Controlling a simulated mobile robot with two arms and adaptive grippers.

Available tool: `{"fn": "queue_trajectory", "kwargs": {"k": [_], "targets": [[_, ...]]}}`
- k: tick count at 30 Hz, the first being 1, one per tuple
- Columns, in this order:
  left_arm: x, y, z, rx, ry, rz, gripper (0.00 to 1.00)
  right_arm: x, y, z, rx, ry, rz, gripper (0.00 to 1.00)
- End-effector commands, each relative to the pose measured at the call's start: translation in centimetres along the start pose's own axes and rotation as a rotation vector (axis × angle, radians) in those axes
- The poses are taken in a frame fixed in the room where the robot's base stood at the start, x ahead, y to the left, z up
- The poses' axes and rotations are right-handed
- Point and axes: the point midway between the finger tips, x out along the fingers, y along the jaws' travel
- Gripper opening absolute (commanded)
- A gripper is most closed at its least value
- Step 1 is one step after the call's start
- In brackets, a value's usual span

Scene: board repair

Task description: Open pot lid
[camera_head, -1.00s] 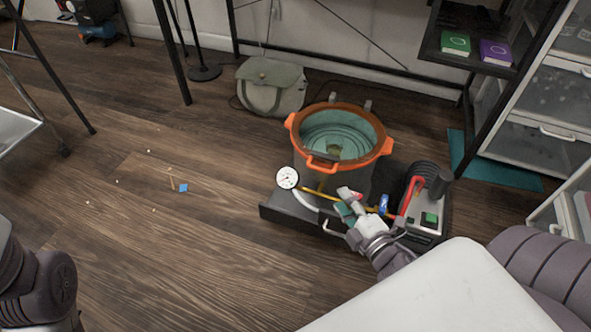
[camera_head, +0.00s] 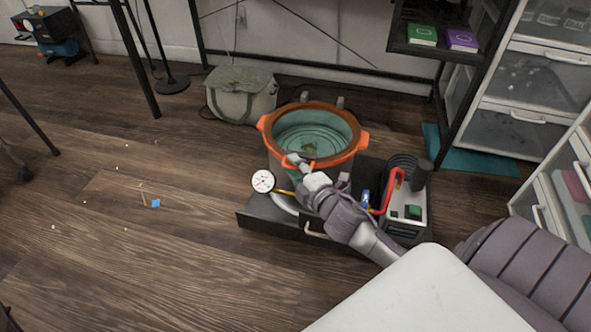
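The pot (camera_head: 278,172) stands on a dark base on the floor, with an orange rim and a clear, greenish lid (camera_head: 312,132) on top. The lid looks seated on the pot. Orange handles stick out at its sides and front. My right gripper (camera_head: 298,163) is at the front of the rim, at or just over the front handle (camera_head: 326,163). Its fingers partly cover that handle, and I cannot tell whether they are closed on it. My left gripper is not in view.
A round gauge (camera_head: 263,181) and hose sit at the pot's front left. A pump (camera_head: 408,205) with a red handle stands at its right. A grey-green bag (camera_head: 241,94) lies behind left. A shelf rack (camera_head: 447,60) and drawers (camera_head: 528,110) stand right.

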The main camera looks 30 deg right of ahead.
Motion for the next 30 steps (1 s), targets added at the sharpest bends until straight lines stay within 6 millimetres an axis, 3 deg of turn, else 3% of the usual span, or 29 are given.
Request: {"fn": "queue_trajectory", "kwargs": {"k": [5, 12, 28, 30], "targets": [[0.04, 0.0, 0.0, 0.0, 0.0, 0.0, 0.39, -0.02, 0.03, -0.02, 0.0, 0.0, 0.0, 0.37], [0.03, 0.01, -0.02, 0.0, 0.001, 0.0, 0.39, -0.03, 0.03, -0.02, 0.0, 0.001, 0.0, 0.0], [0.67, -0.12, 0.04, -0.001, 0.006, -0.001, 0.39, -0.12, 0.51, -0.11, 0.006, 0.001, -0.006, 0.0], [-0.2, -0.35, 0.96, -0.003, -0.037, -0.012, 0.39, -0.18, 0.97, -0.19, 0.012, 0.002, -0.012, 0.0]]}}
